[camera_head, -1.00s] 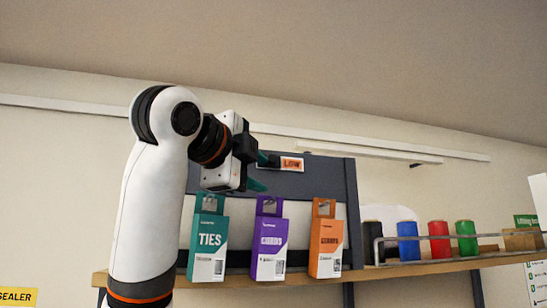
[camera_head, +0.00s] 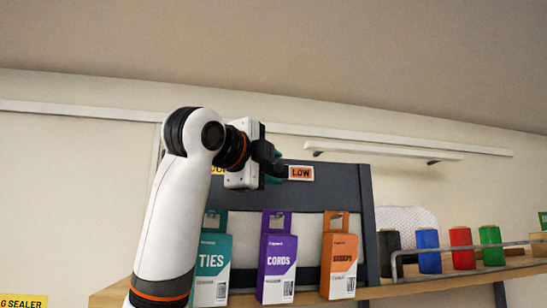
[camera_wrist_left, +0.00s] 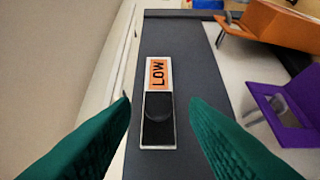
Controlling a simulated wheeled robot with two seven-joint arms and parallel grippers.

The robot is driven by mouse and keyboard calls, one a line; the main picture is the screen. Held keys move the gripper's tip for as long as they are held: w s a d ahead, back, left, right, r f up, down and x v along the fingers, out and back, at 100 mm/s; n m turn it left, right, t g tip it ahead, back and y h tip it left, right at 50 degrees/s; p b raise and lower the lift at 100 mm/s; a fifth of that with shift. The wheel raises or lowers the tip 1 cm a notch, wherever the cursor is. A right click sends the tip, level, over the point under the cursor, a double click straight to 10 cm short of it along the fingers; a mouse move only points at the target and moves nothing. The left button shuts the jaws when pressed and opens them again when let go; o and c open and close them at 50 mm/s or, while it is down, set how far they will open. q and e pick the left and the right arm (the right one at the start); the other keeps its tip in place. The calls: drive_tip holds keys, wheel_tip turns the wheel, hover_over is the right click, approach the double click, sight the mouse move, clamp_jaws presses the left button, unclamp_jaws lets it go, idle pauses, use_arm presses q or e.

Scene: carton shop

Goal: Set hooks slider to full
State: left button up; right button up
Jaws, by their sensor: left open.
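The slider (camera_wrist_left: 145,120) is a pale-framed dark slot on the dark upper panel of the carton rack. An orange LOW label (camera_wrist_left: 157,73) shows at one end of it, and the label is also visible in the head view (camera_head: 300,173). A dark round knob (camera_wrist_left: 158,108) sits in the slot beside the label. My left gripper (camera_wrist_left: 158,101) is open, its two teal fingers on either side of the slot in the wrist view. I cannot tell how far the fingertips are from the knob. In the head view the left gripper (camera_head: 275,168) is just left of the label. My right gripper is not in view.
Below the panel hang teal TIES (camera_head: 211,262), purple CORDS (camera_head: 277,262) and orange (camera_head: 339,258) cartons. Several coloured cylinders (camera_head: 426,250) stand on the wooden shelf to the right, behind a metal rail. Open wall lies above the panel.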

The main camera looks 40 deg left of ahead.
use_arm(q)
drive_tip(key=shift+w, duration=0.25)
drive_tip(key=shift+s, duration=0.1)
drive_tip(key=shift+c, duration=0.2)
clamp_jaws()
drive_tip(key=shift+w+d, duration=1)
drive_tip(key=shift+w, duration=0.2)
drive_tip(key=shift+w+d, duration=0.95)
drive_tip(key=shift+w, duration=0.2)
drive_tip(key=shift+s+a, duration=0.1)
drive_tip(key=shift+s, duration=0.05)
drive_tip(key=shift+c, duration=1.5)
unclamp_jaws()
drive_tip(key=o, duration=0.3)
drive_tip(key=shift+d, duration=0.2)
